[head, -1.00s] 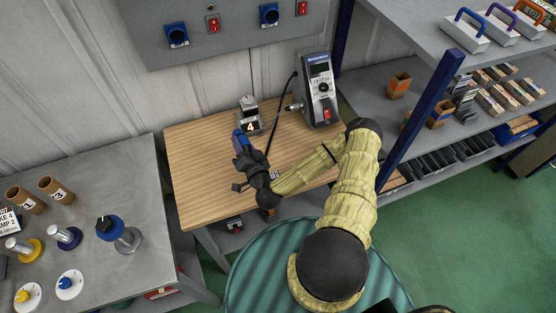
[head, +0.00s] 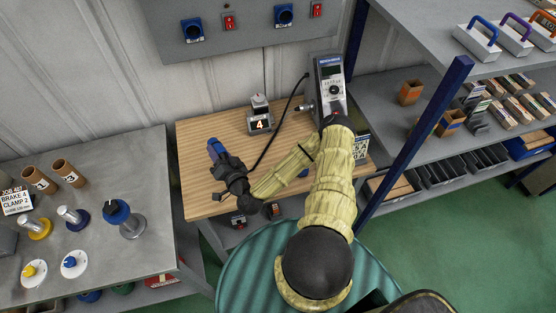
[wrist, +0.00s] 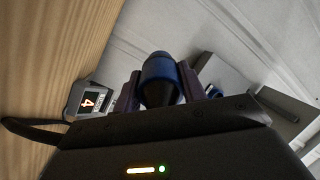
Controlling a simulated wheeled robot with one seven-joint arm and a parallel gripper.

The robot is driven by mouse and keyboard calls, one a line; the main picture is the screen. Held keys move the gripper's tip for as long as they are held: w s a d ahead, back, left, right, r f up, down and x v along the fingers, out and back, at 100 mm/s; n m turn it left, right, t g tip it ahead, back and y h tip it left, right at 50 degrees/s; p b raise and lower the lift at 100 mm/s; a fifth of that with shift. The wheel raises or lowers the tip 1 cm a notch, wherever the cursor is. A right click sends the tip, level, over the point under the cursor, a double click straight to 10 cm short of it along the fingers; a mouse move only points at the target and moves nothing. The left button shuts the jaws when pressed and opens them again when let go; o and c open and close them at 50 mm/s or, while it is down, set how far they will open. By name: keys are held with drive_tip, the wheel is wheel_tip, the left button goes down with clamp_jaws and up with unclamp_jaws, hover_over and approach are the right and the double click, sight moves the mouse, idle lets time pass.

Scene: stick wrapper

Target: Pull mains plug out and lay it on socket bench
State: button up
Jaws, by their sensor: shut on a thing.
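My gripper (head: 224,160) is shut on the blue mains plug (head: 215,147) and holds it over the left part of the wooden socket bench (head: 205,130). The plug also shows between my fingers in the wrist view (wrist: 162,76). A black cable (head: 277,125) runs from near my gripper up to the grey instrument (head: 331,88) on the bench. Whether the plug touches the bench top I cannot tell. The blue wall sockets (head: 193,30) and (head: 284,14) are on the grey panel, apart from the plug.
A small device showing 4 (head: 260,119) stands at the back of the bench. The left metal table (head: 100,190) holds knobs and cardboard tubes. A blue post (head: 430,125) and shelving stand to the right. The bench's left part is clear.

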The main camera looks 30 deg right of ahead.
drive_tip(key=shift+d, duration=0.1)
drive_tip(key=shift+s+d+f+n+g+y, duration=0.15)
drive_tip(key=shift+s+d+n+g+y, duration=0.15)
drive_tip(key=shift+y, duration=0.2)
drive_tip(key=s+d+f+m+g+h+b, duration=0.1)
drive_tip(key=s+d+g, duration=0.1)
drive_tip(key=d, duration=0.3)
drive_tip(key=s+d+f+m+g+h+b, duration=0.1)
drive_tip(key=s+d+g+b, duration=0.1)
drive_tip(key=d, duration=0.4)
drive_tip(key=s+d+f+m+g+h+b, duration=0.1)
drive_tip(key=s+d+g, duration=0.2)
drive_tip(key=s+d, duration=0.2)
drive_tip(key=shift+s+d+f+m+h, duration=0.15)
drive_tip(key=shift+s+d+m+h, duration=0.2)
drive_tip(key=shift+d, duration=0.15)
drive_tip(key=shift+s+d+f+g+b, duration=0.15)
drive_tip(key=shift+f+g+b, duration=0.35)
drive_tip(key=shift+b, duration=0.45)
drive_tip(key=shift+f, duration=0.1)
